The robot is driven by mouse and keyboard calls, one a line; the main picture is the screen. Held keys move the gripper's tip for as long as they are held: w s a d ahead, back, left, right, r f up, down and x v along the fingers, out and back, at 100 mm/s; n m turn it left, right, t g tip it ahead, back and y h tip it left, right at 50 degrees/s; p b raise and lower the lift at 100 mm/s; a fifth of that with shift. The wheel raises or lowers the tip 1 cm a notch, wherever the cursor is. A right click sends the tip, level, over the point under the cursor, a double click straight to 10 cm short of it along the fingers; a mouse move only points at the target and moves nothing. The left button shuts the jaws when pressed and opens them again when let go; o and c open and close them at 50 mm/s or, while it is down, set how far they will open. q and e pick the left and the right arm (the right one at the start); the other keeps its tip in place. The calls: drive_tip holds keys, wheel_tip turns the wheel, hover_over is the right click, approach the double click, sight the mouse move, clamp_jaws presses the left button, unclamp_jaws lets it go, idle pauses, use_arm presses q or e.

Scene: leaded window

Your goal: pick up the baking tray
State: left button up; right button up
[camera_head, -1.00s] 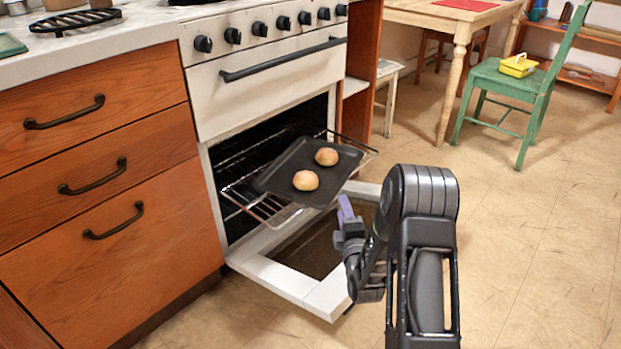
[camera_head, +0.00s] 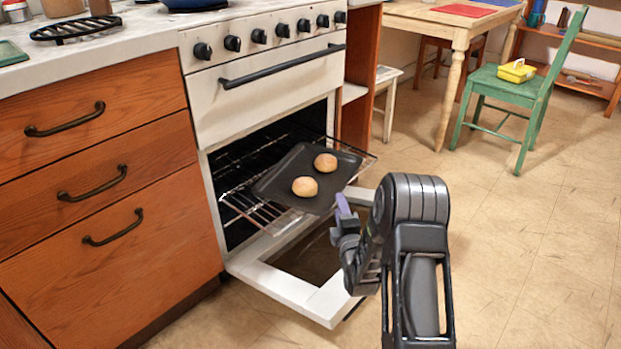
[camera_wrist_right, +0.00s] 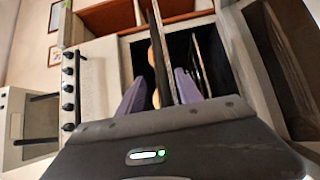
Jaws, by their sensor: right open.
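The dark baking tray (camera_head: 328,188) lies on the pulled-out oven rack (camera_head: 243,208), with two round buns (camera_head: 304,187) on it. My right gripper (camera_head: 345,208) is open beside the tray's near right edge. In the right wrist view the tray shows almost edge-on as a thin dark strip (camera_wrist_right: 161,62), running between the two purple fingers of the right gripper (camera_wrist_right: 160,90). The fingers stand apart with gaps beside the tray. The wrist housing hides the nearest part of the tray edge. My left gripper is not in view.
The white oven door (camera_head: 290,290) hangs open below the rack and my right gripper. Wooden drawers (camera_head: 90,180) stand left of the oven. A wooden table (camera_head: 440,18) and green chair (camera_head: 512,90) stand at the back right. The floor on the right is clear.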

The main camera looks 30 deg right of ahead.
drive_tip(key=b+x, duration=0.2)
drive_tip(key=x, duration=0.2)
drive_tip(key=shift+w+d, duration=0.15)
drive_tip(key=shift+w, duration=0.05)
drive_tip(key=shift+c, duration=0.5)
clamp_jaws()
idle(1.0)
drive_tip(key=shift+r, duration=0.1)
